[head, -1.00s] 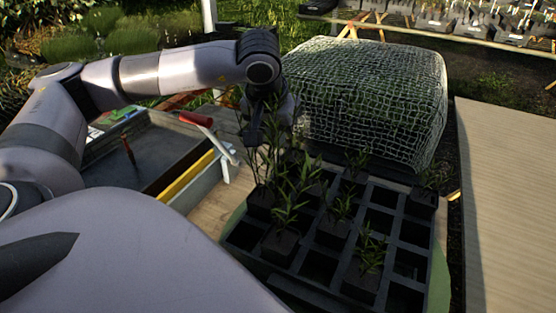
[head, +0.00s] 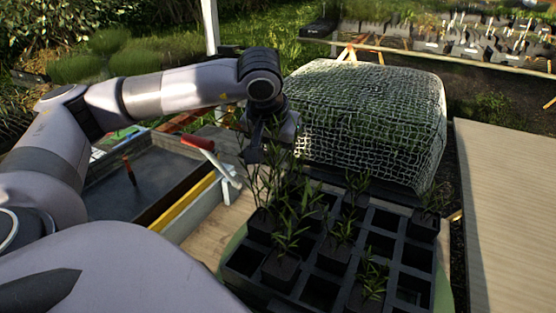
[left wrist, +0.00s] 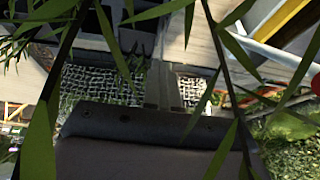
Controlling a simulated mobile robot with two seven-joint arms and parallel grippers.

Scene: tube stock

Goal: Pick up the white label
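I cannot make out the white label for certain in either view. A white upright piece (head: 229,184) stands by a red handle at the left edge of the plant tray; I cannot tell whether it is a label or part of a tool. My left gripper (head: 257,150) points down above the back left of the black plant tray (head: 242,262), partly hidden by the leaves of a tall plant. My right gripper is not in view.
Several potted seedlings (head: 282,268) stand in the tray's cells. A net-covered block (head: 370,115) is behind the tray. A red-handled tool (head: 198,143) and a grey bin (head: 120,210) lie left. A bare wooden board (head: 510,210) is at the right.

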